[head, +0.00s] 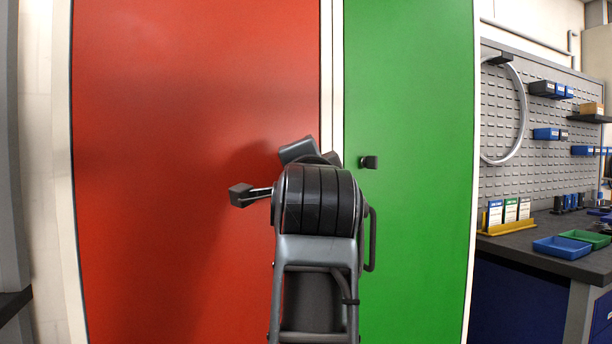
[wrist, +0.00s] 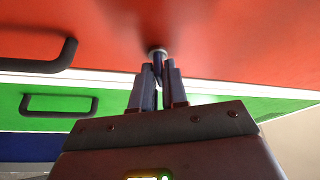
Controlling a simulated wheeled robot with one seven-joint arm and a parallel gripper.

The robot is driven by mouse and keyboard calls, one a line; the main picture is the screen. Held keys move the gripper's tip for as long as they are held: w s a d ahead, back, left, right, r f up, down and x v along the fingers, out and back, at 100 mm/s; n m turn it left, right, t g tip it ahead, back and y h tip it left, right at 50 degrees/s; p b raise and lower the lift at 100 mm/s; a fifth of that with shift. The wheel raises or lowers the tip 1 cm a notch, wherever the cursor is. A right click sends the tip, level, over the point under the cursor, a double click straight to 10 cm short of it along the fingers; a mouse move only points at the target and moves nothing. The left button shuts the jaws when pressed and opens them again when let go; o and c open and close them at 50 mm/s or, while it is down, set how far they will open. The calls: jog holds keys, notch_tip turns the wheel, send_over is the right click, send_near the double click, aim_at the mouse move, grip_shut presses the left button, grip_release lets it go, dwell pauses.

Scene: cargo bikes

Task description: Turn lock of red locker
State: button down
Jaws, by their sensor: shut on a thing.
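The red locker door (head: 180,120) fills the left of the head view and the top of the wrist view (wrist: 230,40). Its lock (wrist: 157,51) is a small round grey knob on the red door near the edge beside the green door. My gripper (wrist: 159,74) is shut on this lock, with a dark finger on each side of it. The lock's turn angle cannot be made out. In the head view my arm hides the lock and the gripper. The red door's dark bar handle (wrist: 45,58) shows at the left of the wrist view.
A green locker door (head: 420,110) stands directly right of the red one, with its own dark lock (head: 369,162) and bar handle (head: 371,240). Further right is a workbench (head: 550,258) with trays, below a grey pegboard (head: 545,105).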

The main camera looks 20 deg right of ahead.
jog(key=m+g, duration=0.1)
jog(key=m, duration=0.3)
jog(key=shift+m+g+b, duration=0.4)
dwell(0.4)
jog(key=c, duration=1.2)
grip_release()
jog(key=shift+c, duration=0.2)
jog(key=v, duration=0.8)
jog(key=shift+w+d, duration=0.1)
